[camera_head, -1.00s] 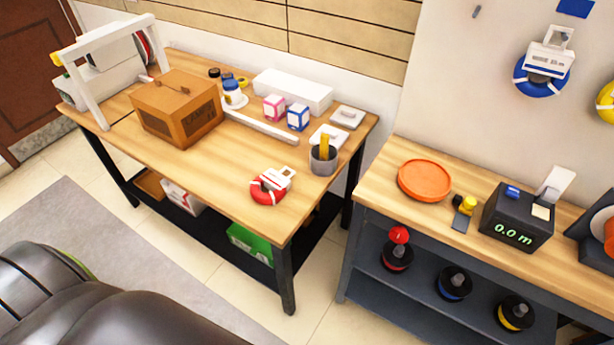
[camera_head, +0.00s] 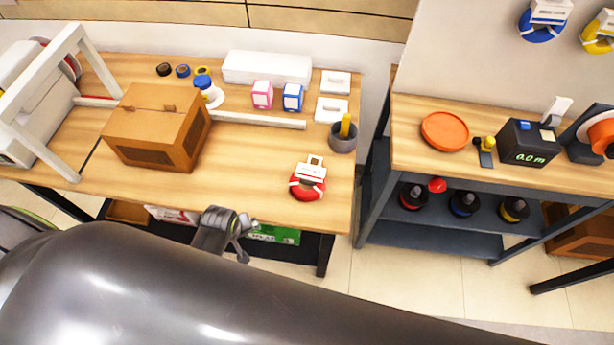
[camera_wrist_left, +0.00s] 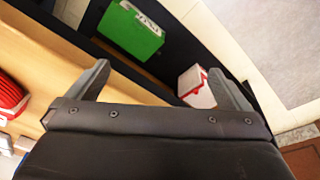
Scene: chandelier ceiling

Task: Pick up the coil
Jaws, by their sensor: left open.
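The red coil (camera_head: 307,188) with a white tag lies on the near right part of the wooden worktable (camera_head: 250,165). In the left wrist view, part of the red coil (camera_wrist_left: 8,95) shows at the left edge. My left gripper (camera_head: 243,247) is just off the table's front edge, to the left of and nearer than the coil, not touching it. In the left wrist view, its two fingers (camera_wrist_left: 163,85) are spread apart with nothing between them. My right gripper is not in view. Blue and yellow coils (camera_head: 541,25) hang on the wall at upper right.
A brown box (camera_head: 157,125) stands on the table's left. A grey cup (camera_head: 342,140) is right behind the coil. A green box (camera_head: 275,235) and a white-red box (camera_wrist_left: 197,90) sit on the lower shelf. A second bench (camera_head: 480,170) stands to the right.

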